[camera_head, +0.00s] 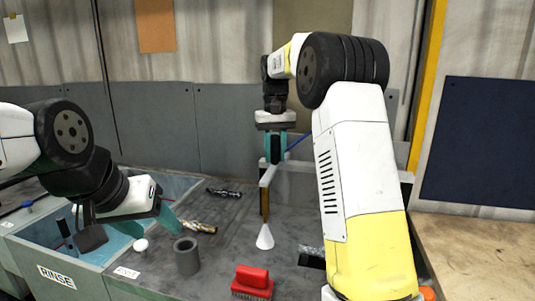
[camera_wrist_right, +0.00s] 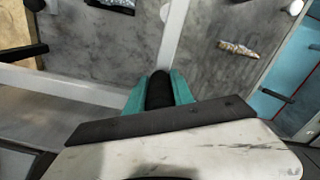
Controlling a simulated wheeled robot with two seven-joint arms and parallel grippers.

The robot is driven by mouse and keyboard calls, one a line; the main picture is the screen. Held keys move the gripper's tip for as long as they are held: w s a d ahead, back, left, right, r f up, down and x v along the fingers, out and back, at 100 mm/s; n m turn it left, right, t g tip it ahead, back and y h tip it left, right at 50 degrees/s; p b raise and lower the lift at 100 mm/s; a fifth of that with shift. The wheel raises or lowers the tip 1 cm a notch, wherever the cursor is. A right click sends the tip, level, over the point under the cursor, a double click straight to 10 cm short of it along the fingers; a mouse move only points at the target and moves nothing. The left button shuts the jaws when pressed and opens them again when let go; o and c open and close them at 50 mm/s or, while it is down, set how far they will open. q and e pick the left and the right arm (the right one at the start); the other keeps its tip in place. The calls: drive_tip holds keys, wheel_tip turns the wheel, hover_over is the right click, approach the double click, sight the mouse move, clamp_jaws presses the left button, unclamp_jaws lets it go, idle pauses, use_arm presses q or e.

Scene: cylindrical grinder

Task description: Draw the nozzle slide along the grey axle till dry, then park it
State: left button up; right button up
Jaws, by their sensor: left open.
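The nozzle slide has a brown upright tube (camera_head: 265,203) ending in a pale cone (camera_head: 265,238) that points down over the bench. A grey rail (camera_head: 268,177) lies near the tube's top. My right gripper (camera_head: 275,150) is above it at the back. In the right wrist view, its teal fingers (camera_wrist_right: 159,92) are closed around a black handle (camera_wrist_right: 159,88). My left gripper (camera_head: 148,222) is open and empty by the rinse tank's edge. A grey upright hollow cylinder (camera_head: 187,258) stands left of the cone. I cannot tell which part is the grey axle.
A brass-coloured stepped piece (camera_head: 200,226) and a dark one (camera_head: 224,192) lie on the bench. A red brush (camera_head: 252,281) is at the front. A white ball (camera_head: 141,245) sits near the left gripper. The rinse tank (camera_head: 85,272) is at the left.

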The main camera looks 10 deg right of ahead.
clamp_jaws()
idle(1.1)
